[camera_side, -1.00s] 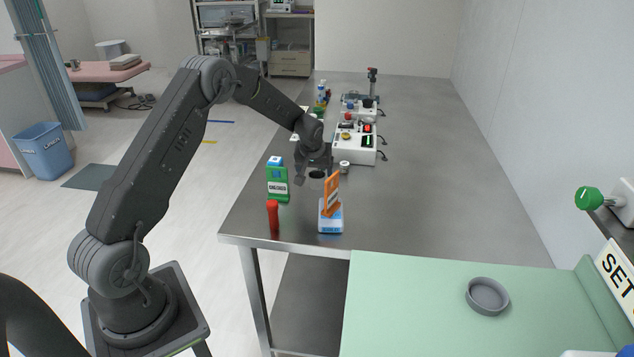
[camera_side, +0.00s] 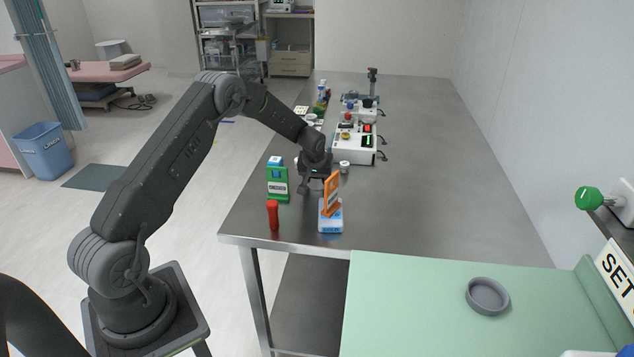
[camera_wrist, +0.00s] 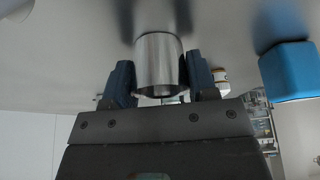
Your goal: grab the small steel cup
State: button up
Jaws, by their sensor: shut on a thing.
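The small steel cup (camera_wrist: 158,58) shows in the wrist view as a shiny cylinder between the two dark fingers of my gripper (camera_wrist: 162,76). My gripper is shut on the cup, one finger on each side. In the side view my gripper (camera_side: 314,179) is low over the steel table, behind the orange sign. There the cup is largely hidden by the gripper, and I cannot tell whether it touches the table.
Close to the gripper are an orange sign on a blue-white base (camera_side: 331,217), a green card stand (camera_side: 278,186) and a red bottle (camera_side: 272,214). A white control box (camera_side: 353,144) stands behind. A grey dish (camera_side: 487,295) lies on the green mat (camera_side: 420,315). The table's right side is clear.

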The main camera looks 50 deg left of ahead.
jog(key=shift+c, duration=1.2)
jog(key=shift+r, duration=0.1)
